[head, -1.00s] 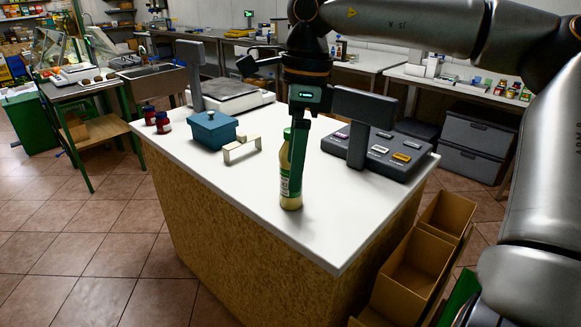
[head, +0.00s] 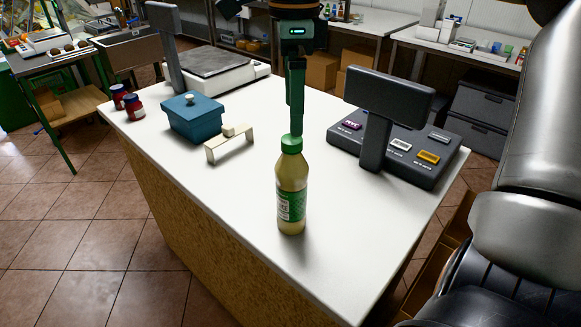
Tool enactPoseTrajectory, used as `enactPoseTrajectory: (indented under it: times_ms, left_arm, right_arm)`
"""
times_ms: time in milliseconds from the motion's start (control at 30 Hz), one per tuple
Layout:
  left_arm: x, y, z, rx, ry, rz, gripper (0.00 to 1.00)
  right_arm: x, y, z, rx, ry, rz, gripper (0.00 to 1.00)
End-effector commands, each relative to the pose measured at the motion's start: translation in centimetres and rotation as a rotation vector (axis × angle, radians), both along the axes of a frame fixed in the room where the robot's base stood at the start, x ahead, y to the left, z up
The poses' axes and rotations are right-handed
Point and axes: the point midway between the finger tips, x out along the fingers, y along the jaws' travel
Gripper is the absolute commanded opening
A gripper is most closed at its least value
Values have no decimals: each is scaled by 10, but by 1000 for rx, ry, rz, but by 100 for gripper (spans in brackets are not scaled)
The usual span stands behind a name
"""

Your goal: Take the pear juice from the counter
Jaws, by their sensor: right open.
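The pear juice is a bottle (head: 291,190) with a green cap, pale yellow contents and a green-and-white label. It stands upright on the white counter (head: 250,226), near its front edge. My right gripper (head: 296,130) points down over the bottle, its green finger ending at the cap in the picture. Its fingers line up in this view, so the gap between them is hidden; it is open and holds nothing. I cannot tell whether it touches the cap or is behind it. My left gripper is not in view.
A cash register (head: 392,140) with a raised screen stands right of the bottle. A wooden stand (head: 230,145), a teal box (head: 192,118), two dark red jars (head: 134,106) and a scale (head: 218,68) are to the left. The counter around the bottle is clear.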

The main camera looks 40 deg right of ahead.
Motion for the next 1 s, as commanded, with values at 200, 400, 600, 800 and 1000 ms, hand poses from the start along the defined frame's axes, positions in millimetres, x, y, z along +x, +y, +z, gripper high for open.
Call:
enactPoseTrajectory:
  times_ms: [200, 400, 600, 800, 1000]
  left_arm:
    - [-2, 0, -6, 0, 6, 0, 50]
    - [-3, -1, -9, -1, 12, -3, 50]
    - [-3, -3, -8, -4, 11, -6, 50]
    - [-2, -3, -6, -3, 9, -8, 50]
    - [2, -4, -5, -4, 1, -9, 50]
  right_arm:
    - [-1, 0, -26, 2, 4, 2, 100]
    - [0, 0, -61, 1, 3, 1, 100]
    - [0, 0, -76, 0, 1, 0, 100]
    - [1, 1, -104, 2, 6, 1, 100]
    - [2, 1, -124, 1, 2, -1, 100]
